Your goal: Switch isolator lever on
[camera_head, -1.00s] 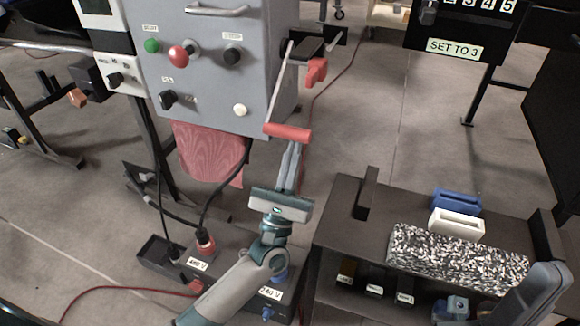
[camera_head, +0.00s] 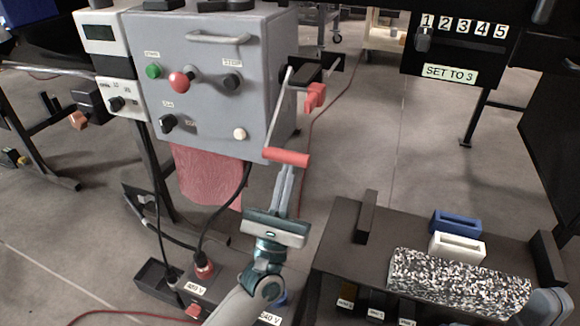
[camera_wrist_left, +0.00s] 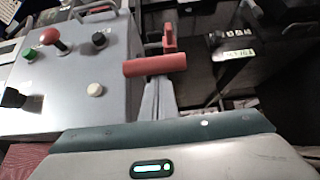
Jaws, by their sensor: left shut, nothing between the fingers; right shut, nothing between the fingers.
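The isolator lever is a thin grey rod with a red crossbar handle (camera_head: 287,157) on the right side of the grey cabinet (camera_head: 205,105). The lever hangs down, slightly tilted, with its handle at the low end. My left gripper (camera_head: 288,168) is shut and empty, fingers pointing up, its tips right below the red handle. In the left wrist view the handle (camera_wrist_left: 155,66) lies across just beyond the shut fingertips (camera_wrist_left: 157,82). I cannot tell whether they touch. Only a piece of my right arm shows at the lower right corner; its gripper is not visible.
A red bracket (camera_head: 315,96) juts out beside the lever's upper end. The cabinet front has buttons, knobs and a handle bar (camera_head: 219,39). A dark bench (camera_head: 340,240) with a speckled block (camera_head: 460,280) stands at right. A socket box with cables sits low in front.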

